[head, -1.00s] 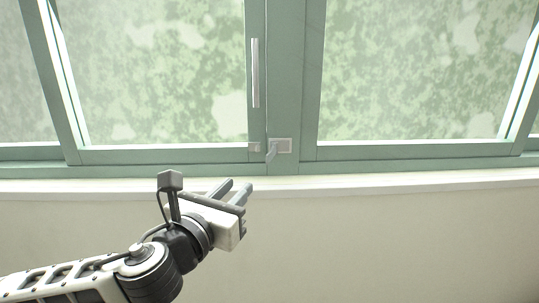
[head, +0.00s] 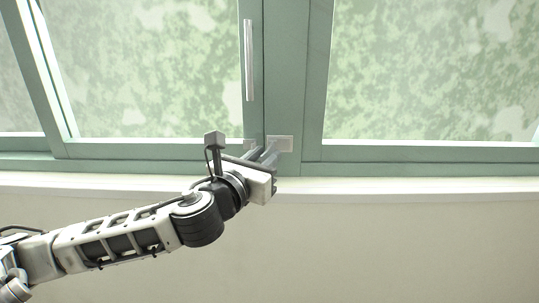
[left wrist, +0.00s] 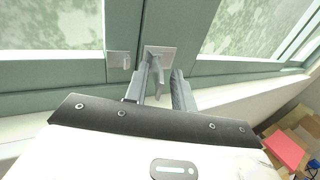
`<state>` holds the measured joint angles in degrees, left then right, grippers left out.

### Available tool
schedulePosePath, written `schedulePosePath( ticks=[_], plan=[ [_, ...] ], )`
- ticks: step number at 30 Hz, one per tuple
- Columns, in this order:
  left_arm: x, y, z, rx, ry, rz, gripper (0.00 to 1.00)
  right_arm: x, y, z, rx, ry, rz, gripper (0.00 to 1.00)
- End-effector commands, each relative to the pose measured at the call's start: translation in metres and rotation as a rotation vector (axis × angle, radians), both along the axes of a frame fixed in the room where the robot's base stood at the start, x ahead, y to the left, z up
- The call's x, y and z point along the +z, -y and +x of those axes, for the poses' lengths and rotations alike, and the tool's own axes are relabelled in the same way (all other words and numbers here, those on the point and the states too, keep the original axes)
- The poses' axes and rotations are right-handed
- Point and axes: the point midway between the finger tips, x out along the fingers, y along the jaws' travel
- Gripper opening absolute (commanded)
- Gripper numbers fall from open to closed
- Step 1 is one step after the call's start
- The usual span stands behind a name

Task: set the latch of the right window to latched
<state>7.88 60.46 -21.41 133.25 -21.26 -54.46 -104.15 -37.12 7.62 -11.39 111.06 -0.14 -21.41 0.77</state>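The latch has a pale square plate (head: 284,143) at the foot of the right window's frame, beside the meeting edge with the left sash. It also shows in the left wrist view (left wrist: 160,52), where its grey lever (left wrist: 157,75) hangs down from the plate. A small catch block (left wrist: 118,60) sits on the left sash, left of the plate. My left gripper (head: 266,154) is at the latch. In the left wrist view its fingers (left wrist: 163,88) are apart, with the lever between them, nearer the left finger. I cannot tell whether they touch. My right gripper is out of view.
A pale sill (head: 400,189) runs below the windows, with a plain wall under it. A vertical handle bar (head: 249,60) is on the left sash above the latch. Cardboard boxes and a red item (left wrist: 284,149) lie low at the right in the left wrist view.

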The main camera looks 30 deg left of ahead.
Motion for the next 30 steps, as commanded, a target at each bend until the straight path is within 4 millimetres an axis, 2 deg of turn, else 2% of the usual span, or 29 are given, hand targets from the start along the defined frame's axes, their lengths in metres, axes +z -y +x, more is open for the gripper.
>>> schedulePosePath(
  ticks=[5, 8, 9, 30],
  plan=[
    [0.0001, 0.0000, 0.0001, 0.000, 0.000, 0.000, 0.26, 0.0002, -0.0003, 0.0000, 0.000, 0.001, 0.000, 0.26],
    [0.0001, 0.0000, 0.0000, 0.000, 0.000, 0.000, 0.03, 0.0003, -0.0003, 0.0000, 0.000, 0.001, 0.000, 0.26],
    [0.0000, 0.0002, 0.0000, -0.001, 0.000, -0.001, 0.00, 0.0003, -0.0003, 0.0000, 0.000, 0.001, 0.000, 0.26],
    [-0.0002, 0.0054, 0.0006, 0.047, 0.000, -0.003, 0.00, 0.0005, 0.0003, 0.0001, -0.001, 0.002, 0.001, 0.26]
  ],
)
